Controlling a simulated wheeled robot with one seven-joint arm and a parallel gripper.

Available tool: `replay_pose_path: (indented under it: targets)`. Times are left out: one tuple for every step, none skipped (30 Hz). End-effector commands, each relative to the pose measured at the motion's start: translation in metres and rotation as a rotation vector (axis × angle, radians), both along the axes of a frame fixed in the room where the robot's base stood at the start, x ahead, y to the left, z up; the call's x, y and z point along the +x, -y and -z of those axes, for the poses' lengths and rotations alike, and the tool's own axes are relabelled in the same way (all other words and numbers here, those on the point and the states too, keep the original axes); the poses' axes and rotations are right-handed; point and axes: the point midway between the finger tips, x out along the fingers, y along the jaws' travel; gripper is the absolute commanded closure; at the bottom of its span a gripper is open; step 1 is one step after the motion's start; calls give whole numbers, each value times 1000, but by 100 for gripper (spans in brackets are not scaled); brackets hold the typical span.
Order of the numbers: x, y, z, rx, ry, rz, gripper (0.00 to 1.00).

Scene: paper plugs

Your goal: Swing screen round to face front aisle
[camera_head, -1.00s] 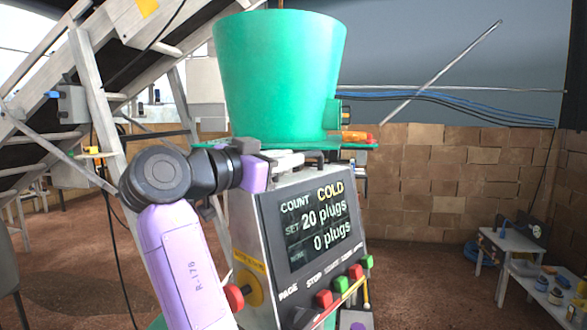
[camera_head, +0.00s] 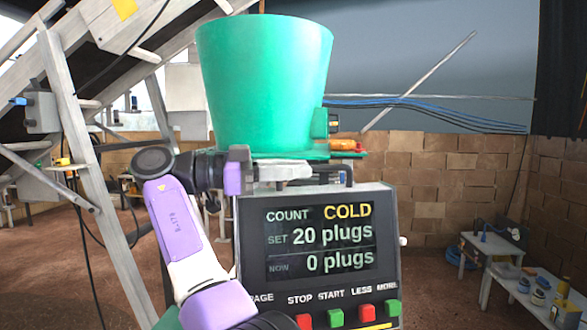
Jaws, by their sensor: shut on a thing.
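The screen (camera_head: 319,240) is a dark display in a grey console box, reading "COUNT COLD", "SET 20 plugs", "NOW 0 plugs". It faces me nearly straight on. Buttons labelled STOP, START, LESS and MORE sit below it, with red and green caps. My gripper (camera_head: 240,172) is at the top left of the console, by a pale bar or handle (camera_head: 283,172). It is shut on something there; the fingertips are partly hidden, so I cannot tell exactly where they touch. My purple and white arm covers the console's lower left.
A large green bucket-shaped hopper (camera_head: 262,85) stands above and behind the console. A conveyor frame with a pale ladder-like leg (camera_head: 85,150) is at left. A white bench (camera_head: 535,290) with small jars stands at right. Open brown floor lies between.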

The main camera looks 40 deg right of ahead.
Motion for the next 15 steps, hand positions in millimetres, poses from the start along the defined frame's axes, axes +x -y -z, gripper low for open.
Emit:
replay_pose_path:
  targets:
    - [2,0,-3,-5,-2,1,100]
    - [3,0,-3,-5,-3,7,100]
    - [3,1,-3,-5,-2,13,100]
    - [3,1,-3,-6,-3,18,100]
    - [3,1,-3,-6,-2,22,100]
    - [3,1,-3,-6,-2,27,100]
    - [2,2,-3,-6,-1,29,100]
    - [2,2,-3,-5,-1,31,100]
    - [2,2,-3,-6,-1,33,100]
    - [2,2,-3,-6,-1,34,100]
    - [2,2,-2,-6,-1,35,100]
    - [2,2,-2,-6,-1,35,100]
    - [2,2,-2,-6,-1,35,100]
    - [2,2,-2,-6,-1,35,100]
    - [2,2,-2,-5,-2,35,100]
